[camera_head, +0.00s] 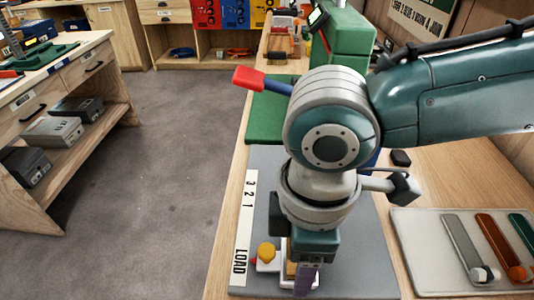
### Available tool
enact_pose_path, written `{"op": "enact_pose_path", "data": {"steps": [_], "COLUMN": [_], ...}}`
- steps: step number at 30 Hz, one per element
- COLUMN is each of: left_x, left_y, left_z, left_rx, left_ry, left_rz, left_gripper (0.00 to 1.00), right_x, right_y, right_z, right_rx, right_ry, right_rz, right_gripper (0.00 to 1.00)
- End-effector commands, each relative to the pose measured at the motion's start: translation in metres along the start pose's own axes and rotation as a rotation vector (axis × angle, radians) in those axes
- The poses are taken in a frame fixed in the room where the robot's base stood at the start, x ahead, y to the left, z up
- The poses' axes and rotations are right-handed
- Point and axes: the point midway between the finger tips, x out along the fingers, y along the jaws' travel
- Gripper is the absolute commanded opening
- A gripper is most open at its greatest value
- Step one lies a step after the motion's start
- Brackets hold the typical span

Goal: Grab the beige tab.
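My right arm comes in from the right, and its gripper (304,278) points straight down over the grey mat at the front of the bench. A small tan-beige piece (290,269), which may be the beige tab, shows just left of the near finger. It is mostly hidden by the gripper, so I cannot tell whether the fingers touch it or grip it. A white fixture with a yellow knob (265,252) stands just left of the gripper. The gap between the fingers is hidden. My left gripper is not in view.
The grey mat (350,270) carries a white strip marked LOAD (241,245). A pale tray (422,282) at right holds grey, orange and green strips. A red-and-blue handle (262,80) and green equipment stand behind my arm. Open floor lies left of the bench.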

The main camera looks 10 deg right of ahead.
Motion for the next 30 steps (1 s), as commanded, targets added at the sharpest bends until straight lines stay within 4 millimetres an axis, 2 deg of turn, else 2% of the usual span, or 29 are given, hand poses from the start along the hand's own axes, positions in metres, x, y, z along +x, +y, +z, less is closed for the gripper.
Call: {"op": "enact_pose_path", "data": {"steps": [4, 19, 30], "left_x": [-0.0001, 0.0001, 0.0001], "left_y": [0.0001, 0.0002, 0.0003], "left_z": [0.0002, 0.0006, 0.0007], "left_rx": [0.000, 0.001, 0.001], "left_ry": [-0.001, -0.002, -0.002], "left_rz": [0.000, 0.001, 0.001], "left_gripper": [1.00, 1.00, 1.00], "right_x": [-0.0004, -0.0007, -0.0008], "right_y": [-0.0001, 0.0001, 0.0001], "right_z": [0.0000, 0.0001, 0.0001], "right_rx": [0.000, 0.000, 0.001], "right_ry": [0.000, 0.000, 0.000], "right_rz": [0.000, 0.000, 0.000], "right_gripper": [0.58, 0.01, 0.00]}}
